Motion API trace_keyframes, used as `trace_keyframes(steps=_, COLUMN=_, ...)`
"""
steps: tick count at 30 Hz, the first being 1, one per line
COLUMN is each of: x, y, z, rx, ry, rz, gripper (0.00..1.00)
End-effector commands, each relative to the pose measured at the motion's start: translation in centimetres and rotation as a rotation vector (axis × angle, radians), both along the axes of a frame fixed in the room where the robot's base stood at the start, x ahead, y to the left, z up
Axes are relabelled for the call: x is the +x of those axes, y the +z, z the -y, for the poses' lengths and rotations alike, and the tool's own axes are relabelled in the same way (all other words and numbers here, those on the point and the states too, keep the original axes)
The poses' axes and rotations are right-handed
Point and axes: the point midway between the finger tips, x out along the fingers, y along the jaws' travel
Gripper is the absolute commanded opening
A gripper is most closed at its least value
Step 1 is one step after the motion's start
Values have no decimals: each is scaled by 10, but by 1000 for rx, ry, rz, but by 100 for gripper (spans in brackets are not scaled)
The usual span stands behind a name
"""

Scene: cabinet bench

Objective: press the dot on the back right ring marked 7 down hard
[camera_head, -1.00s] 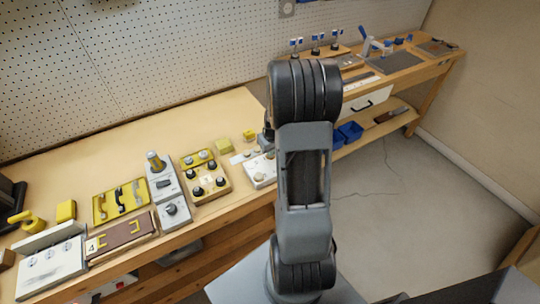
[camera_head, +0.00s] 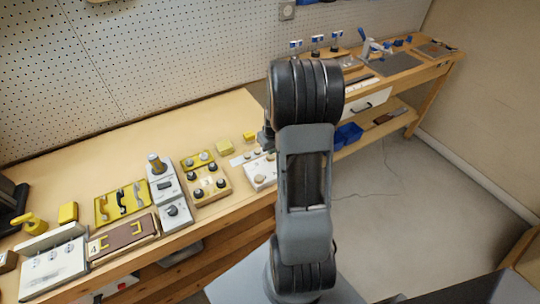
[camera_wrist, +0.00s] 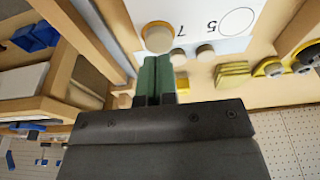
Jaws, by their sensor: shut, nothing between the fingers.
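In the wrist view a white plate (camera_wrist: 262,14) carries printed numerals 7 and 5, with an empty ring (camera_wrist: 237,21) beside the 5. A round beige-topped piece (camera_wrist: 158,38) stands beside the 7; I cannot make out a separate dot or ring there. My gripper (camera_wrist: 157,62) has its two green fingers together and empty, with the tips close to this round piece. I cannot tell whether they touch it. In the head view the white plate (camera_head: 262,183) sits on the bench, partly hidden by my arm.
Two small round knobs (camera_wrist: 205,53) and a yellow block (camera_wrist: 233,74) lie close by in the wrist view. In the head view a wooden board with dark knobs (camera_head: 209,185) stands left of the plate.

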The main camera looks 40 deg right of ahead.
Motion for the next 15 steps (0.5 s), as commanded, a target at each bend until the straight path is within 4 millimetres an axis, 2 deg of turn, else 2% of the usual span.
trace_keyframes(steps=1, x=0, y=8, z=0, rx=-1, ry=0, rz=1, gripper=0)
trace_keyframes(steps=15, x=0, y=48, z=0, rx=-1, ry=0, rz=2, gripper=0)
